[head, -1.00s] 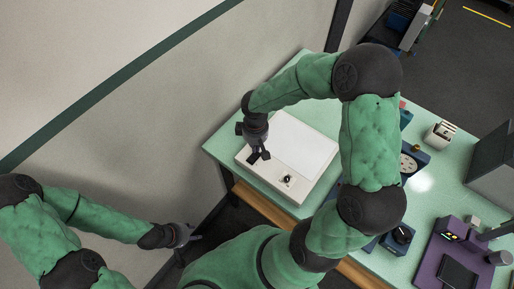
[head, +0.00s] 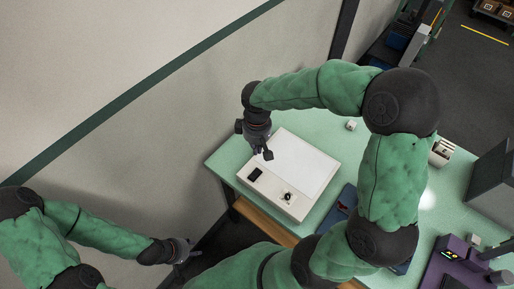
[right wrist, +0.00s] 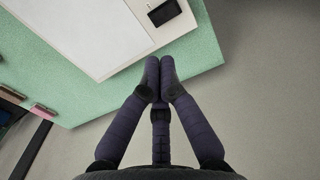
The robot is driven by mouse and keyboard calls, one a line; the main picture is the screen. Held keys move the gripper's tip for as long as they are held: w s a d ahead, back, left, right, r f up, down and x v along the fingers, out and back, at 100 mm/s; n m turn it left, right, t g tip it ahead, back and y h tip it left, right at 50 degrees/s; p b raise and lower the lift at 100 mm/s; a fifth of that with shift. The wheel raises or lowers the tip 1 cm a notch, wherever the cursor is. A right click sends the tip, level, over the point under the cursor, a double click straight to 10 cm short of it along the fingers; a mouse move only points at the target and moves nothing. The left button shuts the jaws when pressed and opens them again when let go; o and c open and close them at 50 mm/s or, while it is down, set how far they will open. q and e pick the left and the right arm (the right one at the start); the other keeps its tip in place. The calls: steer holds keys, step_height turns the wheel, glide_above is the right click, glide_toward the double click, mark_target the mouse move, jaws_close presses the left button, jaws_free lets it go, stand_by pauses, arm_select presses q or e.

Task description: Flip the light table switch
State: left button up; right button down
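The light table (head: 271,187) is a flat white box with a pale panel (head: 298,158), lying on the green bench. A black rectangular switch (head: 255,174) sits at its near left corner, with a dark round knob (head: 287,196) to the right. My right gripper (head: 267,154) is over the left side of the light table, beyond the switch in the head view. In the right wrist view its fingertips (right wrist: 160,76) are together with nothing between them, and the switch (right wrist: 164,12) lies beyond them, apart. The switch's tilt is too small to tell. My left gripper (head: 188,250) hangs low at the left, away from the bench; its fingers are unclear.
The green bench (head: 228,157) runs to the right, partly hidden by my right arm. A purple device (head: 445,265) and a grey box (head: 493,170) stand at the right. A wall (head: 130,130) rises close at the left.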

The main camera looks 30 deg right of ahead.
mark_target(253, 174)
steer(key=a+b, duration=0.1)
steer(key=b, duration=0.5)
steer(key=shift+a, duration=0.3)
steer(key=shift+f, duration=0.1)
step_height(253, 174, down, 14)
steer(key=b, duration=0.3)
stand_by(0.3)
